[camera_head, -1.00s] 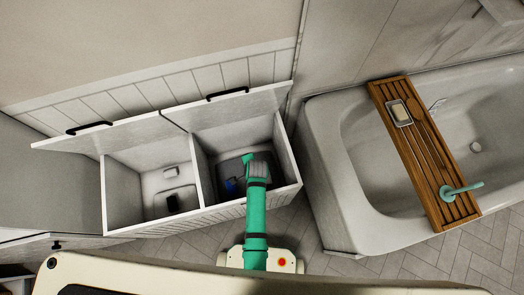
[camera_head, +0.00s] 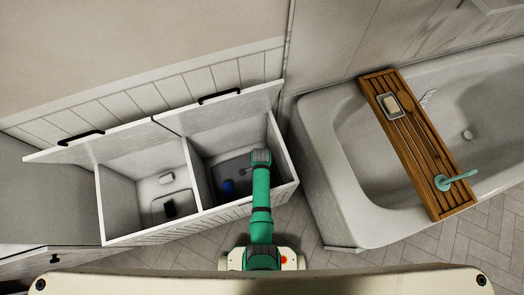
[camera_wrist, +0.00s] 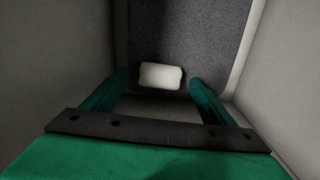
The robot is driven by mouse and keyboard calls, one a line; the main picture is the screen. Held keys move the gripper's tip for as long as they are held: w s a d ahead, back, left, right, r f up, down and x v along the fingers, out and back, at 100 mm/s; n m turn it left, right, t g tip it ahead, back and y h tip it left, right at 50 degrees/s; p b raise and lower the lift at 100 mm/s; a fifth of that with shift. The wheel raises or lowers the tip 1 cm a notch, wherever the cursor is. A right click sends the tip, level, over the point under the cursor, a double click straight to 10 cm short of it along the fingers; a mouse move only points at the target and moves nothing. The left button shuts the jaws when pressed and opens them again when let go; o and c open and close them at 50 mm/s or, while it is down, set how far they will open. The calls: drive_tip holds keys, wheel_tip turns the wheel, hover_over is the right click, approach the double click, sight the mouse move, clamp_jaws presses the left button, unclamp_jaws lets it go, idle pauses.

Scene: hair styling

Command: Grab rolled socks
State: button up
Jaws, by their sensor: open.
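A small white rounded bundle, which looks like the rolled socks (camera_wrist: 166,74), lies on a dark grey speckled surface in the wrist view. My gripper (camera_wrist: 158,81) is open, with one green finger on each side of the bundle. Gaps show between the bundle and the fingers, and I cannot tell how far above it they are. In the head view my arm reaches into the right compartment (camera_head: 228,150) of the open white cabinet. There my arm hides the fingers and the bundle.
Pale compartment walls (camera_wrist: 50,60) stand close on both sides. A blue item (camera_head: 229,187) lies in the right compartment. The left compartment (camera_head: 125,180) holds a white item (camera_head: 166,178) and a black item (camera_head: 169,209). The lids are up. A bathtub (camera_head: 330,150) stands at right.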

drive_tip(key=shift+d+f, duration=0.2)
drive_tip(key=shift+f, duration=1.8)
drive_tip(key=shift+w, duration=0.1)
drive_tip(key=c, duration=1.1)
